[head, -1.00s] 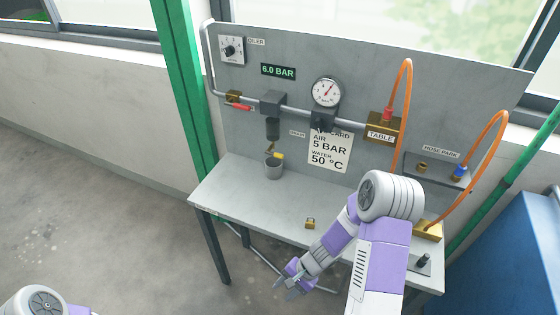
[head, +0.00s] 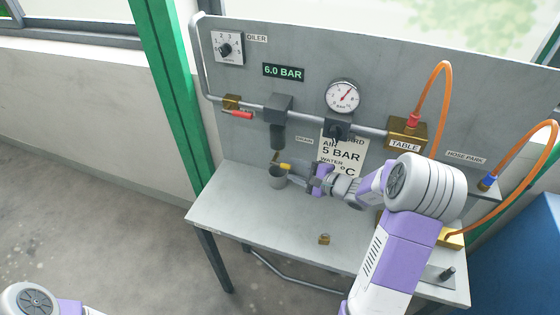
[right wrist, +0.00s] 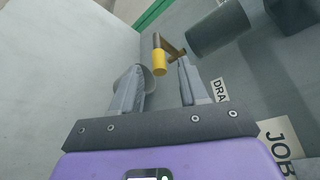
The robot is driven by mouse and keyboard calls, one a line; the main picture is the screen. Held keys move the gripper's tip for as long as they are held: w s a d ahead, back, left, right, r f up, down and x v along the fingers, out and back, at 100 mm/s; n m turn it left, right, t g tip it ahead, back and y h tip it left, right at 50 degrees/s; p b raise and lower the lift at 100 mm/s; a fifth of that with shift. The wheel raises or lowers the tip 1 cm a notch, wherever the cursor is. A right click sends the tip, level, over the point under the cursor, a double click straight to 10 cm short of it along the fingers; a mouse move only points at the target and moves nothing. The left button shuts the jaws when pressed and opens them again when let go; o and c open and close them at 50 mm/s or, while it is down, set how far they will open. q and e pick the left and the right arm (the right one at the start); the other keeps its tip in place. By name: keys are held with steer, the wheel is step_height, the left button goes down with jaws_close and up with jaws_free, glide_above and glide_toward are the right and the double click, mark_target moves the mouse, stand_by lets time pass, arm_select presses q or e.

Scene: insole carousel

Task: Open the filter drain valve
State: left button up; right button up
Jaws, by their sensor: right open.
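The filter drain valve has a brass body with a yellow lever (head: 286,166), below the dark filter bowl (head: 278,136) and near the DRAIN label (head: 304,140). In the right wrist view the yellow lever (right wrist: 160,63) sticks out just ahead of and between my fingertips. My right gripper (head: 292,175) is open and empty, reaching in from the right beside the lever; I see no clear contact. A grey cup (head: 277,182) stands on the bench under the drain, partly behind the left finger in the right wrist view (right wrist: 148,83). My left gripper is not in view.
A red-handled valve (head: 238,114) sits on the pipe at left, with a gauge (head: 342,96) at right. A brass padlock (head: 324,239) lies on the bench (head: 240,215). Orange hoses (head: 440,95) loop at right. The front left of the bench is clear.

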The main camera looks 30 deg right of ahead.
mark_target(290, 168)
steer(key=shift+x, duration=2.6)
steer(key=shift+s+a, duration=0.1)
steer(key=shift+a, duration=0.05)
steer(key=shift+f, duration=0.1)
jaws_close()
